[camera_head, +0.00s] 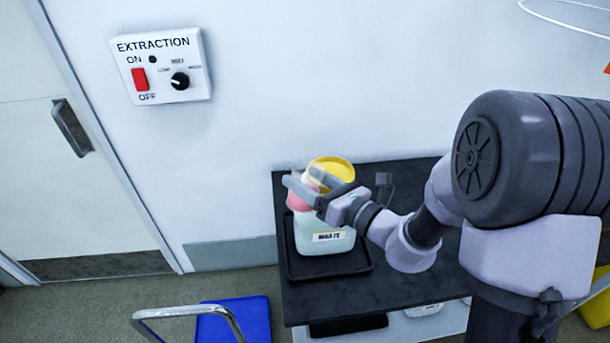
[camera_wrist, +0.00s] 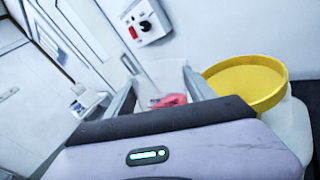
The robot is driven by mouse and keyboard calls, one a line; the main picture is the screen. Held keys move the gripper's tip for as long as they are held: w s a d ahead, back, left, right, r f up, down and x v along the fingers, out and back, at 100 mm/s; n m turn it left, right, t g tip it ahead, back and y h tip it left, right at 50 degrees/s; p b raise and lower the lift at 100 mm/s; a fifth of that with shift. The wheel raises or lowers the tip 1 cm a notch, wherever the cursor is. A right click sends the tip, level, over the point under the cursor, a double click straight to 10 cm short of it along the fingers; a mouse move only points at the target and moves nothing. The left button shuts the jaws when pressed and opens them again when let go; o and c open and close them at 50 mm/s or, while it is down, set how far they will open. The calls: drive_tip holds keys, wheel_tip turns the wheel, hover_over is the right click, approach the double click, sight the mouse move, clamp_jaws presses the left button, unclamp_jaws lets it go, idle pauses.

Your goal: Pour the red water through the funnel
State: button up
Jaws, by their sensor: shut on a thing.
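My gripper (camera_head: 306,184) is shut on a clear beaker holding red water (camera_head: 299,201). In the wrist view, the gripper's two fingers (camera_wrist: 160,84) flank the clear beaker, and the red water (camera_wrist: 172,100) shows low inside it. The yellow funnel (camera_head: 334,167) sits on top of a whitish labelled container (camera_head: 318,240). In the wrist view the funnel (camera_wrist: 250,78) is just right of the beaker. In the head view the gripper and beaker overlap the funnel's left front. The funnel's spout is hidden, and I cannot tell how far the beaker is tilted.
The container stands in a black tray (camera_head: 300,268) on a dark bench (camera_head: 400,287) against the wall. A white extraction switch box (camera_head: 160,65) is on the wall. A metal rail (camera_head: 185,312) and blue object (camera_head: 240,322) are at the lower left. The tray's right side has free bench top.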

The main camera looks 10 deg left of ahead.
drive_tip(key=shift+w+d+r+m+p, duration=0.1)
drive_tip(key=shift+w+d+m+p, duration=0.15)
drive_tip(key=shift+m+p, duration=0.2)
drive_tip(key=shift+r+p, duration=0.15)
drive_tip(key=shift+p, duration=0.15)
drive_tip(key=shift+w+r+m+p, duration=0.25)
drive_tip(key=shift+m+p, duration=0.1)
drive_tip(key=shift+p, duration=0.3)
drive_tip(key=shift+d, duration=0.1)
drive_tip(key=shift+w+d+r+m+g+p, duration=0.1)
drive_tip(key=shift+w+m+g+p, duration=0.2)
drive_tip(key=shift+m+p, duration=0.6)
drive_tip(key=shift+p, duration=0.3)
drive_tip(key=shift+p, duration=0.5)
drive_tip(key=shift+m+p, duration=0.3)
drive_tip(key=shift+r+m+p, duration=0.2)
drive_tip(key=shift+m+p, duration=0.7)
drive_tip(key=shift+p, duration=0.75)
